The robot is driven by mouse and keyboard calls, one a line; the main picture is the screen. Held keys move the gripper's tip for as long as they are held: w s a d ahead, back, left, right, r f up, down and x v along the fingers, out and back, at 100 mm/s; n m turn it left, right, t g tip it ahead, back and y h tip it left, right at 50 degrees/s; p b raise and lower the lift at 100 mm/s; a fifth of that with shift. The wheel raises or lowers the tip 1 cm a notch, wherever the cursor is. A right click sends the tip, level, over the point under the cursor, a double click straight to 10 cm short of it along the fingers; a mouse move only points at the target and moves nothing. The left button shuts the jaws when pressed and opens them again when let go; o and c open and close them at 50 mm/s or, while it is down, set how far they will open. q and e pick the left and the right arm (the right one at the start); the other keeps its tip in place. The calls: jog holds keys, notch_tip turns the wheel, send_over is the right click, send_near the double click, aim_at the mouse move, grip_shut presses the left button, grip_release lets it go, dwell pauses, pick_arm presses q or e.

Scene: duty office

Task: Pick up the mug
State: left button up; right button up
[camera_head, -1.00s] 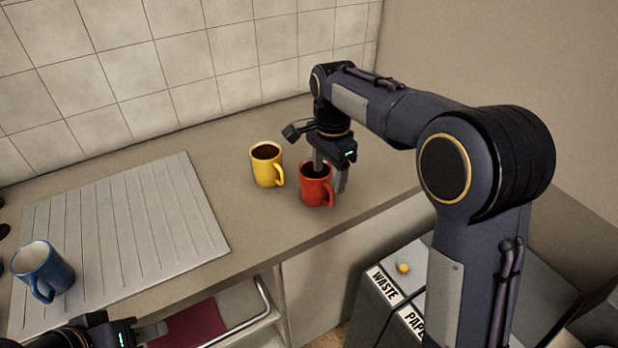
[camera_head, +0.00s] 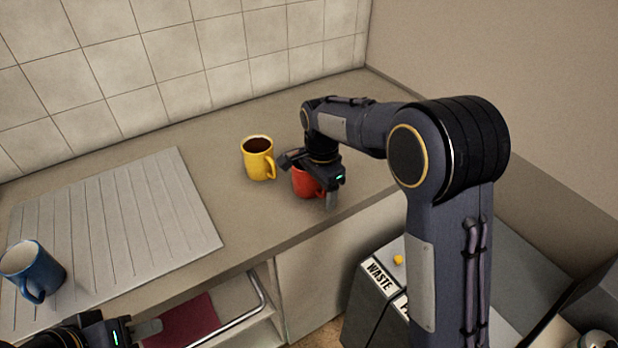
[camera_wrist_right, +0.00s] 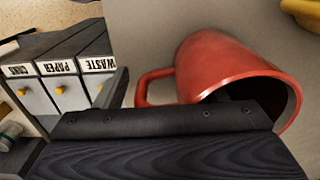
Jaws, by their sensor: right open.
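Three mugs are on the counter: a red mug (camera_head: 304,182), a yellow mug (camera_head: 258,160) with dark contents, and a blue mug (camera_head: 33,273) at the left. My right gripper (camera_head: 321,190) is open, low over the red mug, and partly hides it. One finger is outside near the handle; the other seems to be inside the rim, mostly hidden. In the right wrist view the red mug (camera_wrist_right: 222,62) is close, with its handle towards the left finger.
The blue mug stands on a ribbed draining board (camera_head: 125,225). The yellow mug is close to the left of the red one. Labelled waste bins (camera_head: 372,290) stand below the counter's front edge. A tiled wall (camera_head: 180,60) closes the back. Counter right of my right gripper is clear.

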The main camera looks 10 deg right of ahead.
jog(key=shift+c, duration=0.3)
jog(key=c, duration=1.3)
jog(key=shift+r, duration=0.1)
jog(key=shift+r, duration=0.2)
notch_tip(320, 180, up, 2)
jog(key=shift+r, duration=0.1)
jog(key=s+a+r, duration=0.2)
jog(key=s+r, duration=0.1)
jog(key=s, duration=0.1)
jog(key=s+a+r+b, duration=0.1)
jog(key=s+a+r, duration=0.1)
jog(key=s+r, duration=0.2)
jog(key=s+a+r, duration=0.2)
jog(key=s+r, duration=0.1)
jog(key=s, duration=0.1)
jog(key=shift+s+a+r, duration=0.15)
jog(key=shift+s+a, duration=0.05)
jog(key=shift+a, duration=0.1)
